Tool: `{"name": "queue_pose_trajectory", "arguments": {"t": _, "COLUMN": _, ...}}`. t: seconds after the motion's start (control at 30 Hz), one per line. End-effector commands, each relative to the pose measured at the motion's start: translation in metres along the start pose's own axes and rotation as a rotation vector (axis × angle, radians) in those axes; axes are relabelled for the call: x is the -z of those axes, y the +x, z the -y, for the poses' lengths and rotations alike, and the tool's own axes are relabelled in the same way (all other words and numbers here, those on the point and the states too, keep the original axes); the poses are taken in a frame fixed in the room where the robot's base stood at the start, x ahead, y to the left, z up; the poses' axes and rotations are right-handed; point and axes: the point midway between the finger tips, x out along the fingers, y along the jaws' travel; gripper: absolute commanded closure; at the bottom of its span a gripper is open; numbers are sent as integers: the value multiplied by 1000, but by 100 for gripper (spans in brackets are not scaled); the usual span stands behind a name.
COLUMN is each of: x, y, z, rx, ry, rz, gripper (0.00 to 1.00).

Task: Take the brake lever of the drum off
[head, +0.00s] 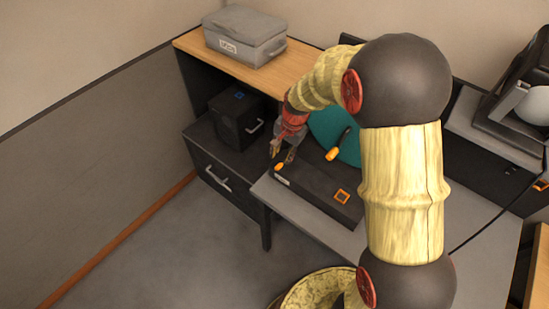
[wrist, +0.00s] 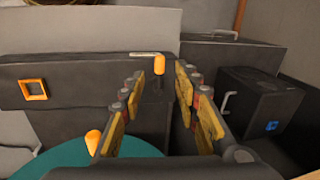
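A long black box (head: 317,193) lies on the grey table and carries an orange-ended lever (head: 278,167) near its left end. The lever also shows in the wrist view (wrist: 159,65), ahead of the gap between my fingers. My gripper (head: 283,154) is open above that end of the box. In the wrist view my gripper (wrist: 160,84) has its fingers apart with nothing between them. A teal disc (head: 323,127), perhaps the drum, stands behind the box, partly hidden by my arm. A second black lever with an orange tip (head: 333,154) shows in front of it. I cannot tell which lever is the brake.
An orange square (head: 342,197) marks the box's right part. A black case (head: 237,119) with a handle stands on the dark cabinet (head: 215,166) at left. A grey lidded box (head: 245,35) sits on the wooden shelf. Dark equipment (head: 492,128) stands at right. The floor at front left is clear.

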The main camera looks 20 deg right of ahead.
Motion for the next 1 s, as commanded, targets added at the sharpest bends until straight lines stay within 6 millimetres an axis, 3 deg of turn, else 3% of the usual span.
{"name": "queue_pose_trajectory", "arguments": {"t": 0.27, "x": 3, "y": 7, "z": 2, "rx": 12, "ry": 95, "rz": -12, "gripper": 68}}
{"name": "queue_pose_trajectory", "arguments": {"t": 0.7, "x": 4, "y": 68, "z": 3, "rx": 12, "ry": 92, "rz": -13, "gripper": 68}}
{"name": "queue_pose_trajectory", "arguments": {"t": 1.0, "x": 4, "y": 77, "z": 3, "rx": 13, "ry": 92, "rz": -13, "gripper": 68}}
